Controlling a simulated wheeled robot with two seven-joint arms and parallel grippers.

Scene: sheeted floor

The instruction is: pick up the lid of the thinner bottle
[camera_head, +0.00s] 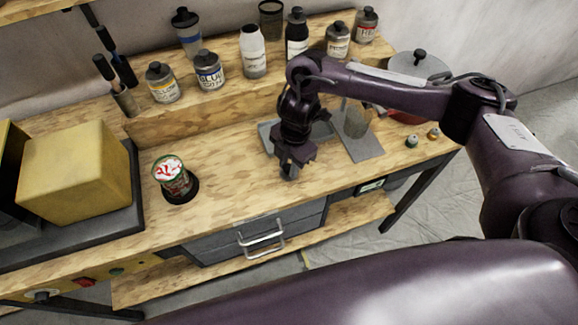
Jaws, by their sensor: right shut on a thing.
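Labels are too small to tell which is the thinner bottle. My left gripper is not in view.
A paint-marked can (173,177) stands to the left. A yellow block (75,172) sits farther left. A drawer handle (262,240) juts from the front.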

